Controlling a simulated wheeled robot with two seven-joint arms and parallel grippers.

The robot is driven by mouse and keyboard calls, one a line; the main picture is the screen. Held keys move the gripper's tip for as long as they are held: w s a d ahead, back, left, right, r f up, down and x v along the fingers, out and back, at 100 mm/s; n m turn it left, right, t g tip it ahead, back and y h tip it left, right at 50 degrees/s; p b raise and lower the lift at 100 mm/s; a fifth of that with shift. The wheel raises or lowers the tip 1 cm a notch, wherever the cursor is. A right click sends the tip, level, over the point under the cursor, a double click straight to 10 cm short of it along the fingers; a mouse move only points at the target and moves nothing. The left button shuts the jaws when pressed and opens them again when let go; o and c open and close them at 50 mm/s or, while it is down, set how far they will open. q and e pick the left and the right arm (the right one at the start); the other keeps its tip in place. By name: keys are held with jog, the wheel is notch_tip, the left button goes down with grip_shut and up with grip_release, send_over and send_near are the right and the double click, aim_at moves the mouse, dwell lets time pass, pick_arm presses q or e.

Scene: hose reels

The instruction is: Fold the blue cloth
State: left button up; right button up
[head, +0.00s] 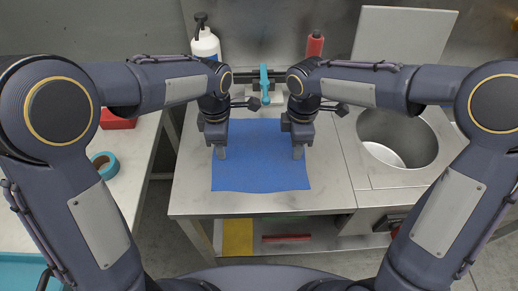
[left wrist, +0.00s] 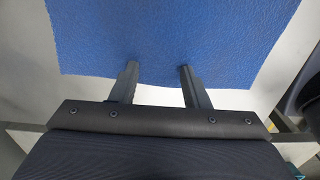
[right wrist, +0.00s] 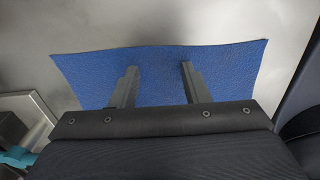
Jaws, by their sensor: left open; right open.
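The blue cloth (head: 260,165) lies flat and spread out on the metal table. My left gripper (head: 221,152) is above the cloth's left part, and my right gripper (head: 298,152) is above its right part, near the right edge. In the left wrist view the cloth (left wrist: 170,35) fills the upper middle, and the fingers (left wrist: 158,72) are apart with nothing between them but cloth below. In the right wrist view the cloth (right wrist: 220,72) lies beneath the open fingers (right wrist: 158,70). I cannot tell whether any fingertip touches the cloth. The cloth's far edge is partly hidden by my grippers.
The metal table (head: 330,190) has bare room either side of the cloth. A round sink basin (head: 410,145) is at the right. A white bottle (head: 206,45) and red bottle (head: 315,45) stand behind. A teal-handled tool (head: 264,85) is at the back. Teal tape (head: 105,165) lies left.

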pick_arm(q)
jog(key=shift+f, duration=0.15)
pick_arm(e)
jog(key=shift+f, duration=0.15)
pick_arm(q)
grip_shut()
pick_arm(e)
grip_shut()
